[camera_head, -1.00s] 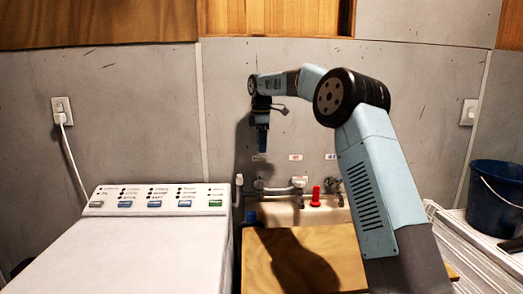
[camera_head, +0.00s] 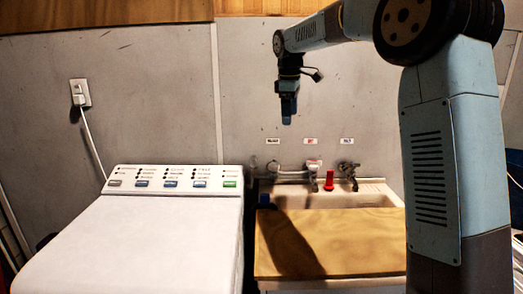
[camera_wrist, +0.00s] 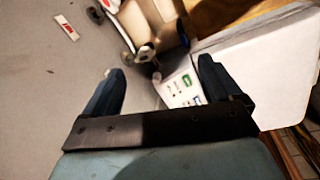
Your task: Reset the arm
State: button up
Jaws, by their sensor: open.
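My gripper (camera_head: 288,108) hangs from my raised arm, pointing down in front of the grey wall and above the sink area in the head view. In the wrist view my gripper (camera_wrist: 160,82) shows two dark blue fingers spread wide apart with nothing between them. Beyond the fingers the wrist view shows the washing machine's control panel (camera_wrist: 180,85) with coloured buttons. My arm is bent at the elbow, with its large dark joint at the upper right of the head view.
A white washing machine (camera_head: 150,240) stands at the left. Beside it is a sink (camera_head: 345,198) with taps, a red object (camera_head: 329,180) and a wooden board (camera_head: 330,242) across its front. A wall outlet (camera_head: 80,93) holds a plugged cord. Air around my gripper looks clear.

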jog(key=s+d+r+m+t, duration=0.1)
jog(key=s+d+m, duration=0.3)
jog(key=s, duration=0.7)
jog(key=s+d+r+m+t, duration=0.1)
jog(key=s+d+m, duration=0.3)
jog(key=s, duration=0.7)
jog(key=s+d+f+m+t, duration=0.1)
jog(key=s+d+f+m, duration=0.2)
jog(key=s, duration=0.6)
jog(key=s+d+f+m+t, duration=0.1)
jog(key=s+d+f+m, duration=0.2)
jog(key=s+f, duration=0.4)
jog(key=shift+s+d+f+y, duration=0.15)
jog(key=shift+s+y, duration=0.15)
jog(key=shift+s, duration=0.95)
